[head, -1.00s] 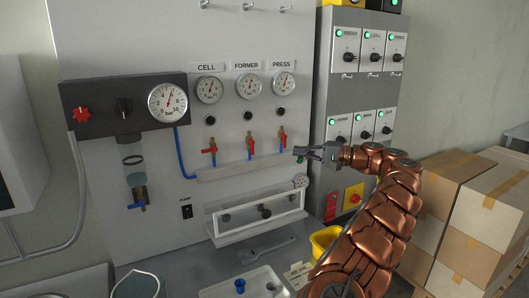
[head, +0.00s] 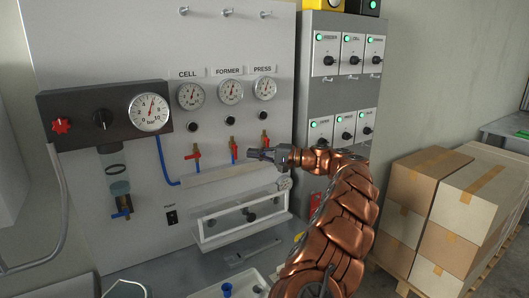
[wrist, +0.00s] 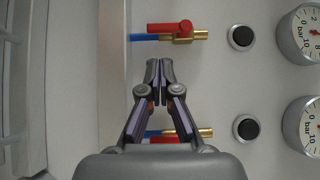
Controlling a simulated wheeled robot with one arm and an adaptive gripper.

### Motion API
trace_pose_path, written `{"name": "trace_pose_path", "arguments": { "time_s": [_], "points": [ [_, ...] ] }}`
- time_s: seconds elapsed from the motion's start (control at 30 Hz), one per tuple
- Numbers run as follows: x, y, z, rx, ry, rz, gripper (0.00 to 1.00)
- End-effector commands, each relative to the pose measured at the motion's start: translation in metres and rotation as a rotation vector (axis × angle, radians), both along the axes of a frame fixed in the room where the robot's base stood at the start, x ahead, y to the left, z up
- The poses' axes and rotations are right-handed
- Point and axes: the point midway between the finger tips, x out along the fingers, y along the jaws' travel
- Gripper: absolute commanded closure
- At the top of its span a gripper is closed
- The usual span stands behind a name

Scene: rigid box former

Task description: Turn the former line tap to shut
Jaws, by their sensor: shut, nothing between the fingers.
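The former tap (head: 233,150) is the middle of three red-handled taps under the FORMER gauge. It also shows near the top of the wrist view (wrist: 183,27), its red lever lying along the brass body and blue hose. My gripper (head: 250,154) is shut and empty, its tips between the former tap and the press tap. In the wrist view the fingertips (wrist: 160,66) are together just below the former tap and apart from it in the picture. The press tap (head: 263,142) is partly hidden behind my gripper in the wrist view (wrist: 195,134).
The cell tap (head: 194,155) stands to the left with its red lever crosswise. A pale rail (head: 215,174) runs below the taps. Gauges and black knobs sit above. A grey switch cabinet (head: 305,95) is to the right, with stacked boxes (head: 455,200) beyond.

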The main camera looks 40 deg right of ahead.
Motion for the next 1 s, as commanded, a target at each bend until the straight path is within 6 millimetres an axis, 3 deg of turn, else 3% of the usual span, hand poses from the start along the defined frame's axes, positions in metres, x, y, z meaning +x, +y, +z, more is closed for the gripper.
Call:
{"name": "trace_pose_path", "arguments": {
  "time_s": [0.4,1.0],
  "points": [
    [0.002,0.024,0.001,-0.001,0.000,0.001,1.00],
    [0.003,0.030,-0.002,0.009,0.001,0.006,1.00]
  ]
}}
